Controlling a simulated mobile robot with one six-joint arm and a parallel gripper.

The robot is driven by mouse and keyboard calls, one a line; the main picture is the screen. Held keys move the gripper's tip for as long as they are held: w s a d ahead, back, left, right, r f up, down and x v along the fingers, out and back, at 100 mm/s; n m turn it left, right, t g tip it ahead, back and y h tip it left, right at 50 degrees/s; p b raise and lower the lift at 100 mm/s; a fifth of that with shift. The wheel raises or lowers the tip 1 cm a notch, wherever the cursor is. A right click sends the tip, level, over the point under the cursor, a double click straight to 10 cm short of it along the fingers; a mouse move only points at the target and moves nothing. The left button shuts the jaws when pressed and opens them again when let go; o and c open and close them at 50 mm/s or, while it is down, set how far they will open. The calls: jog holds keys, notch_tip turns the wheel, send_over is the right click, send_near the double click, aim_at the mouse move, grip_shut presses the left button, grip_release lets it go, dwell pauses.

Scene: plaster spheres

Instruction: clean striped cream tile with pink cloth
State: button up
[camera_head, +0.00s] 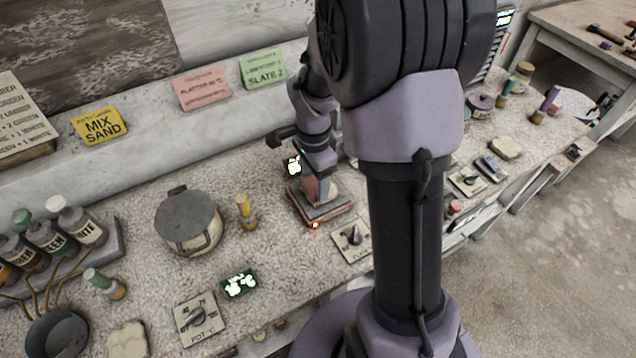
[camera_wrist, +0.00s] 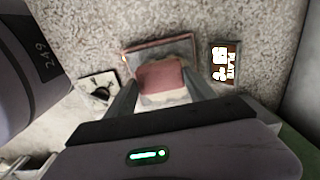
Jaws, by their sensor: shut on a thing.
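My gripper (camera_head: 318,188) is low over a square plate with a reddish rim (camera_head: 322,217) in the middle of the bench. In the wrist view, my gripper (camera_wrist: 162,88) is shut on the pink cloth (camera_wrist: 162,74), which sits between the fingers over the plate (camera_wrist: 150,50). The cloth also shows as a small pink patch (camera_head: 311,188) in the head view. A cream surface (camera_wrist: 165,99) shows just beside the cloth between the fingers. I cannot make out stripes on it, or whether the cloth touches it.
A lidded pot (camera_head: 188,222) and a yellow-topped bottle (camera_head: 246,212) stand left of the plate. Cream pieces lie at front left (camera_head: 128,339) and far right (camera_head: 505,147).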

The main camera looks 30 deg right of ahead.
jog(key=shift+w, duration=0.45)
jog(key=shift+s+b, duration=0.55)
jog(key=shift+s, duration=1.5)
jog(key=shift+w+p, duration=0.4)
jog(key=shift+w, duration=1.8)
jog(key=shift+s, duration=0.1)
jog(key=shift+s+r+p, duration=0.3)
jog(key=shift+s+r, duration=0.5)
jog(key=shift+s, duration=0.3)
jog(key=shift+w+f, duration=0.1)
jog(key=shift+d, duration=0.15)
